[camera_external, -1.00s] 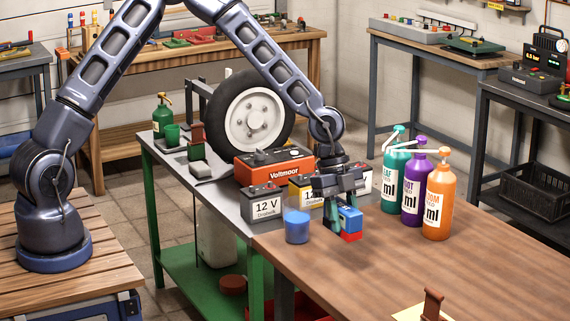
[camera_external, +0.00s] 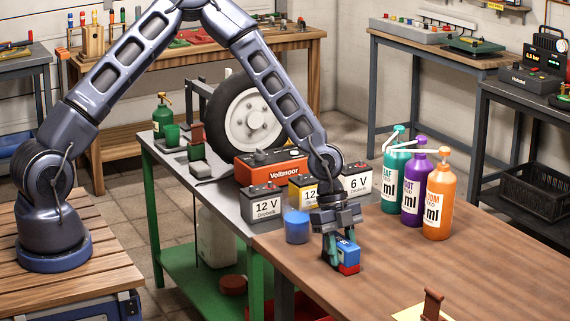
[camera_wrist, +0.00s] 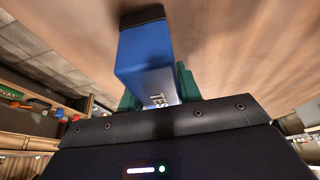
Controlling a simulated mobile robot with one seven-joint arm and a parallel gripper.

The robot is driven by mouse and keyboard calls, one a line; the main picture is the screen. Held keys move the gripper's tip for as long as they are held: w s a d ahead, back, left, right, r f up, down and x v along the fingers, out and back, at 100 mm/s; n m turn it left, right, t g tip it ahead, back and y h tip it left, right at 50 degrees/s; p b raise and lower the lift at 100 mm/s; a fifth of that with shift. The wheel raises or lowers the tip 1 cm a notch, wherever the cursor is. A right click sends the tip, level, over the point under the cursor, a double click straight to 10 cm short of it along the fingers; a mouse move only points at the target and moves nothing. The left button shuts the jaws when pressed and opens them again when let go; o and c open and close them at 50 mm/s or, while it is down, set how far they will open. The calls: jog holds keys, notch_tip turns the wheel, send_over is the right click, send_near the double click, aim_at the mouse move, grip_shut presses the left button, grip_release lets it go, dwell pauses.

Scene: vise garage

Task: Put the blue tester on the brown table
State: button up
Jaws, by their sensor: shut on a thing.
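The blue tester (camera_external: 346,253) is a small blue box with a red part at its lower end. My gripper (camera_external: 338,248) is shut on it, low over the brown table (camera_external: 440,270). I cannot tell whether the tester touches the tabletop. In the wrist view the tester (camera_wrist: 145,62) shows its blue side with white letters and a black end, between the green fingers, with the brown surface behind it.
A blue cup (camera_external: 297,227) stands just left of my gripper. Teal, purple and orange bottles (camera_external: 438,200) stand to the right. The table's front middle is clear; a brown clamp-like item (camera_external: 432,304) lies at the front.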

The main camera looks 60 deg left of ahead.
jog(key=shift+f, duration=0.1)
jog(key=o, duration=1.1)
jog(key=v, duration=1.2)
jog(key=shift+a, duration=0.1)
jog(key=s+a+r+n+t+y, duration=0.2)
jog(key=s+a+r+n+y, duration=0.5)
jog(key=s+a+r, duration=1.1)
jog(key=s+a+r+n+t+h, duration=0.1)
jog(key=s+a+r+n, duration=0.1)
jog(key=s, duration=0.4)
jog(key=s+a+r+n, duration=0.3)
jog(key=s+r+n, duration=0.1)
jog(key=s+n, duration=0.1)
jog(key=s+a+r+n+t+h, duration=0.1)
jog(key=s+a+r+n, duration=0.2)
jog(key=s, duration=0.5)
jog(key=shift+r+n+t+h, duration=0.15)
jog(key=shift+n+t+h, duration=0.15)
jog(key=shift+n, duration=0.2)
